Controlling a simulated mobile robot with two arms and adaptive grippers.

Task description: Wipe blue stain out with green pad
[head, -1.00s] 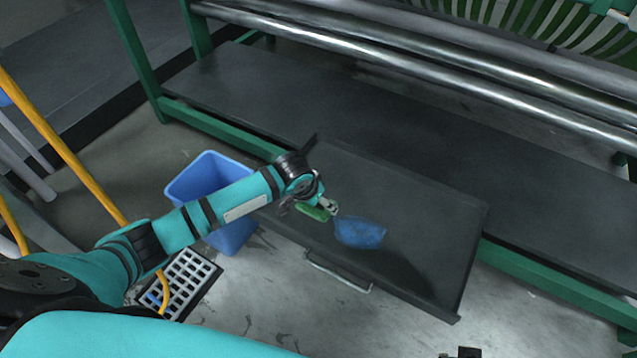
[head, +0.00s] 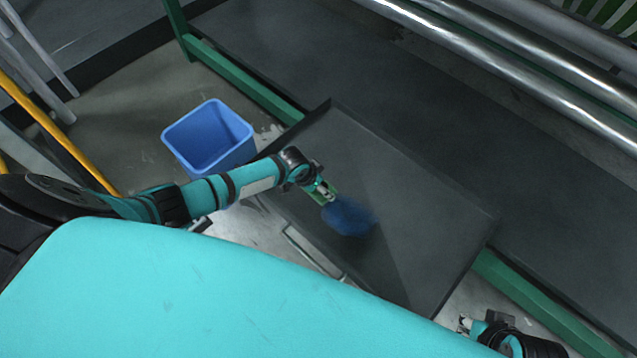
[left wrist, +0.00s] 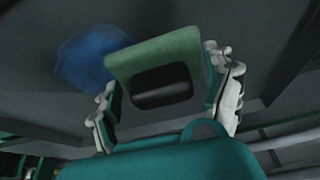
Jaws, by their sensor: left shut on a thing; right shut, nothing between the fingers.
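The blue stain (head: 350,219) lies on the dark tray (head: 420,200). My left gripper (head: 324,190) is shut on the green pad (head: 331,198), at the stain's upper-left edge in the head view. In the left wrist view the green pad (left wrist: 155,48) sits between the fingers, with the blue stain (left wrist: 88,58) to its left. Whether the pad touches the tray is hard to tell. My right gripper (head: 466,325) is shut and empty at the bottom right, apart from the stain.
A blue bin (head: 208,138) stands on the floor left of the tray. A green frame rail (head: 245,82) and steel rollers (head: 510,60) run along the machine behind. A handle (head: 310,250) is on the tray's front. The tray's right part is clear.

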